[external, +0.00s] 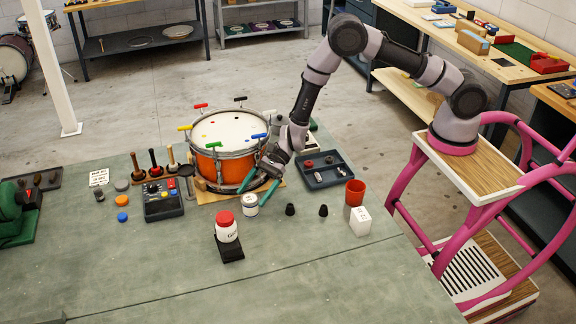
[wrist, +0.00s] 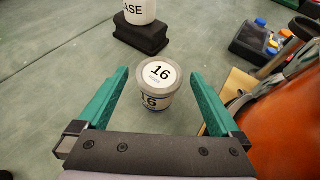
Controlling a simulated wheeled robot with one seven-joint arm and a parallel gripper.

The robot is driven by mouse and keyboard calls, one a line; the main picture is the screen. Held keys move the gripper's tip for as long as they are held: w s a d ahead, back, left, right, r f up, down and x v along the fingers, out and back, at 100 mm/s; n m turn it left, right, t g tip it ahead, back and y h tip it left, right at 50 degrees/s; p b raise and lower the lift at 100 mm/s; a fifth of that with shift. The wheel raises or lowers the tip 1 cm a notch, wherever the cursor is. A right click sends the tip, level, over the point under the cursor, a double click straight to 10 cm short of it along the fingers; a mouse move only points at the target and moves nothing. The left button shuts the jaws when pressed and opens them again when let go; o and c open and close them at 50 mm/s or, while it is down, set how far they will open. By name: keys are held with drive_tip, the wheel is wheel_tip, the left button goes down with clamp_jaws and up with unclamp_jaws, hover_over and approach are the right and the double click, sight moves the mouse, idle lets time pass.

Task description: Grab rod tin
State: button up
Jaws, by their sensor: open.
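A small white tin (external: 250,206) with a grey rim and a dark band stands upright on the green bench in front of the orange drum. In the wrist view the tin (wrist: 157,82) shows "16" on its lid and side; I take it as the rod tin. My gripper (external: 252,196) is open, its green fingers pointing down at the tin. In the wrist view the fingers (wrist: 158,75) lie left and right of the tin, with a visible gap on each side. I cannot tell how far down the fingers reach.
The orange drum (external: 233,163) stands close behind my gripper. A red-capped white bottle (external: 227,230) on a black block is left of the tin. The front bench is clear.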

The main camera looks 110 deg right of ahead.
sight(248, 200)
drive_tip(key=x, duration=0.5)
drive_tip(key=shift+w+a, duration=0.15)
drive_tip(key=shift+w, duration=0.05)
drive_tip(key=c, duration=1.5)
drive_tip(key=shift+o, duration=0.2)
drive_tip(key=shift+r, duration=0.15)
